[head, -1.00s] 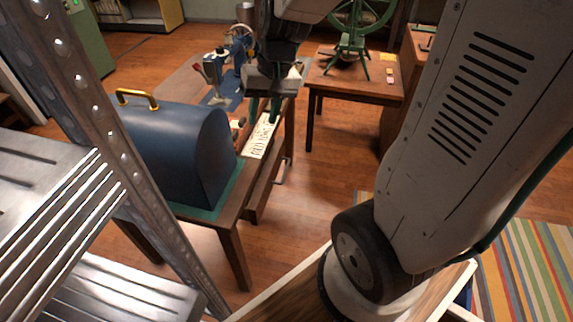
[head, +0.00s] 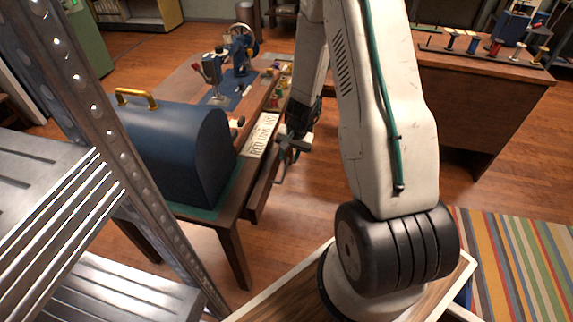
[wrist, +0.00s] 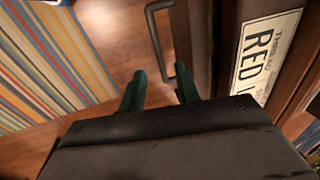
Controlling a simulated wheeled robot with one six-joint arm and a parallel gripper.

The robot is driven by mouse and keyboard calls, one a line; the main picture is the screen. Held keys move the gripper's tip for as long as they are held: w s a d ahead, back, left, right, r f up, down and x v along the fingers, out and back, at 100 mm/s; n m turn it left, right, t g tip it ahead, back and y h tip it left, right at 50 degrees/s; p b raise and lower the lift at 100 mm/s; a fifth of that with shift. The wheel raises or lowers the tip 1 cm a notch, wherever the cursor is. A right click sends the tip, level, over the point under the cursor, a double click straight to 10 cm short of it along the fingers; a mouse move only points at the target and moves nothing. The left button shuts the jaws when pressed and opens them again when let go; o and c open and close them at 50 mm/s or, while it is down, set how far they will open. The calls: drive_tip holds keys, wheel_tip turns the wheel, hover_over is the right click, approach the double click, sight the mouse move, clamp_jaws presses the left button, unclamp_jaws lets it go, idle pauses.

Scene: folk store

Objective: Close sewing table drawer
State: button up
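The sewing table (head: 232,231) stands left of centre in the head view. Its drawer (head: 262,189) juts out from the table's right side, partly open. The dark bar handle (head: 281,172) is on the drawer front, and it also shows in the wrist view (wrist: 154,38). My gripper (head: 293,148) is low beside the drawer front, near the handle. In the wrist view my gripper (wrist: 160,86) has its two green fingers apart, with the handle's lower end showing between them. I cannot tell whether they touch it. The fingers are small and partly hidden in the head view.
A blue domed case (head: 175,150) and a sewing machine (head: 240,60) stand on the table. A lettered plate (head: 262,134) lies near the drawer. A metal shelf (head: 45,185) is at left, a desk with spools (head: 480,95) at right. Floor shows beside the drawer.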

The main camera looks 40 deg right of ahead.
sight(285, 168)
drive_tip(key=f, duration=0.5)
drive_tip(key=shift+w+a, duration=0.35)
drive_tip(key=shift+w, duration=0.05)
clamp_jaws()
